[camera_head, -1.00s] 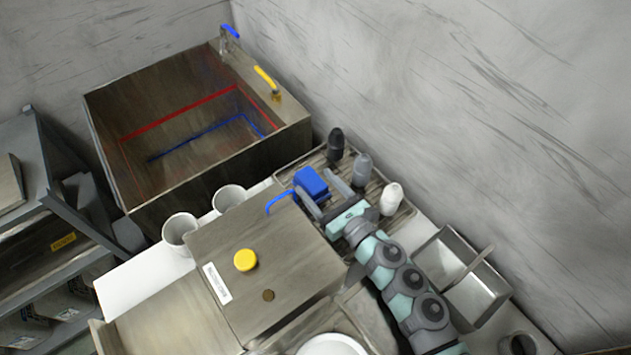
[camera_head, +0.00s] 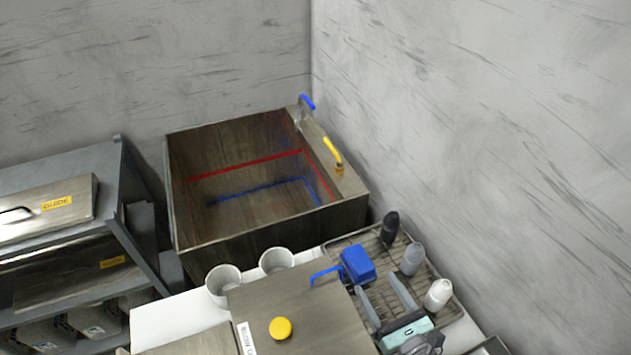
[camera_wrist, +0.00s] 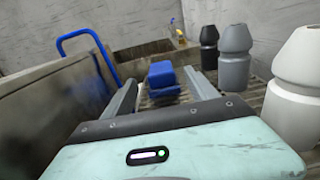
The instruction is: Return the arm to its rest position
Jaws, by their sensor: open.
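My gripper (camera_head: 386,304) is open, low over the wire rack at the right end of the counter, with its two grey fingers pointing at a blue block-shaped object (camera_head: 357,264). In the wrist view the same blue object (camera_wrist: 163,80) is ahead of the spread fingers, and I see nothing held between them. Most of my arm is below the head view's edge.
Black (camera_head: 389,227), grey (camera_head: 412,259) and white (camera_head: 438,295) bottles stand along the rack (camera_head: 345,242), right of my gripper. A metal box with a yellow knob (camera_head: 281,328) and blue handle (camera_head: 326,273) is to the left. Two white cups (camera_head: 223,284) stand near the sink (camera_head: 240,238).

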